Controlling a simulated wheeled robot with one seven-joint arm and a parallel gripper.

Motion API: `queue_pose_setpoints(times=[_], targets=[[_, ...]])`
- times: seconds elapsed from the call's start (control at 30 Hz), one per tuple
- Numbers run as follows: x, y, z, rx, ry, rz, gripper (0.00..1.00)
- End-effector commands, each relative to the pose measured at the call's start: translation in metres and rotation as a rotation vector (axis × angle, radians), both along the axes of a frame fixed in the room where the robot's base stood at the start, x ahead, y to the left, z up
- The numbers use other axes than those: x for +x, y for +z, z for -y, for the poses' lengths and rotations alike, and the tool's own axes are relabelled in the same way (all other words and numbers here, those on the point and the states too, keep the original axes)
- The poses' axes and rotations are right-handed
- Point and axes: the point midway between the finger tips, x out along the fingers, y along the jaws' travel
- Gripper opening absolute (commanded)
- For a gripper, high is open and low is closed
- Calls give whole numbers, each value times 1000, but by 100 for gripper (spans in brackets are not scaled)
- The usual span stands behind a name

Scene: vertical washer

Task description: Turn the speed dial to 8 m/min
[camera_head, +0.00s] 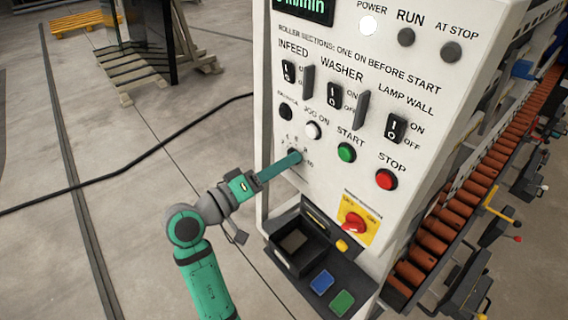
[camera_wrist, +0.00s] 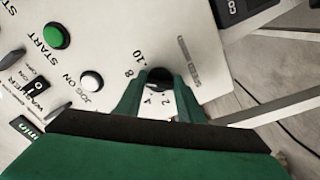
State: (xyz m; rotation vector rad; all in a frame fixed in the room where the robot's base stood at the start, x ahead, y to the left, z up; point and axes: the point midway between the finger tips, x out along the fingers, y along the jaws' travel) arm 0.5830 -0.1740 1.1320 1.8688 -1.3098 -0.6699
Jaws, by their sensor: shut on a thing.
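The speed dial is a small black knob on the lower left of the white control panel (camera_head: 345,200), with numbers printed around it. In the head view my gripper (camera_head: 297,158) reaches it from the left and mostly covers it. In the wrist view the black dial (camera_wrist: 159,76) sits between the two green fingers of my gripper (camera_wrist: 160,88), which are shut on it. The numbers 2, 4, 8 and 10 can be read around it there. I cannot tell where its pointer stands. The speed display (camera_head: 303,8) is cut off at the top; only "m/min" is partly readable.
Close to the dial are the white jog button (camera_head: 313,130), green start button (camera_head: 346,153) and red stop button (camera_head: 386,180). A red switch on a yellow plate (camera_head: 355,222) and a dark tray (camera_head: 325,265) are below. Open floor lies left.

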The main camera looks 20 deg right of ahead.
Motion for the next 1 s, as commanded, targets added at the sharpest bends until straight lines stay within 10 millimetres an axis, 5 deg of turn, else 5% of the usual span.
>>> queue_pose_setpoints(times=[0.7, 0.73, 0.8, 1.0], targets=[[1, 0, -1, 24, 3, 68, 12], [1, 0, -1, 24, 3, 68, 39], [1, 0, -1, 24, 3, 68, 53], [1, 0, 0, 23, 2, 68, 53]])
